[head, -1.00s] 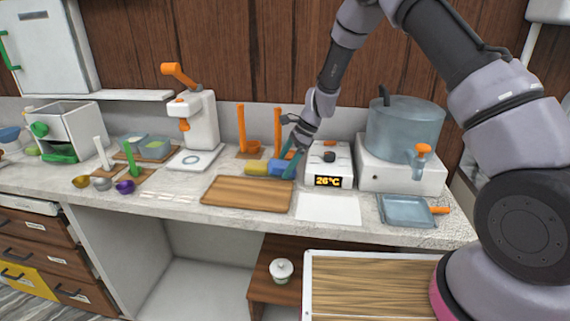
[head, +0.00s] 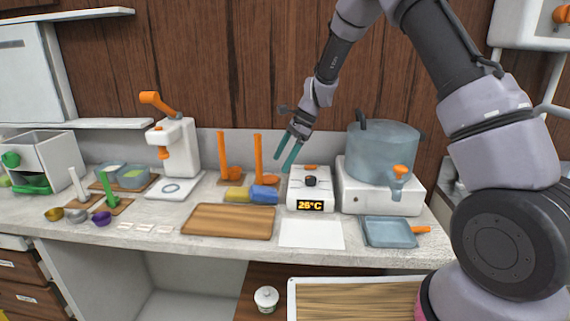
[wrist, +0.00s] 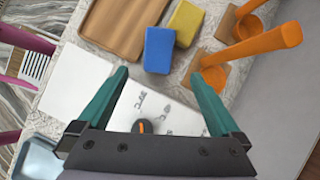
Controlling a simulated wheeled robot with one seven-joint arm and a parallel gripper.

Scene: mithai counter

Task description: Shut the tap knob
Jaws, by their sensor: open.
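The clear blue pot (head: 382,150) stands on a white stand at the right of the counter. Its tap has an orange knob (head: 399,170) on the front; its setting is too small to tell. A second orange knob (head: 562,14) shows on a white box at the top right edge, partly cut off. My gripper (head: 284,160) is open and empty, with teal fingers pointing down, left of the pot and apart from both knobs. In the wrist view my gripper (wrist: 160,74) hangs above the white temperature unit, whose dial (wrist: 145,127) shows; neither tap knob is visible there.
A blue tray (head: 389,232) lies below the tap. The white sheet (head: 311,234) is clear.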

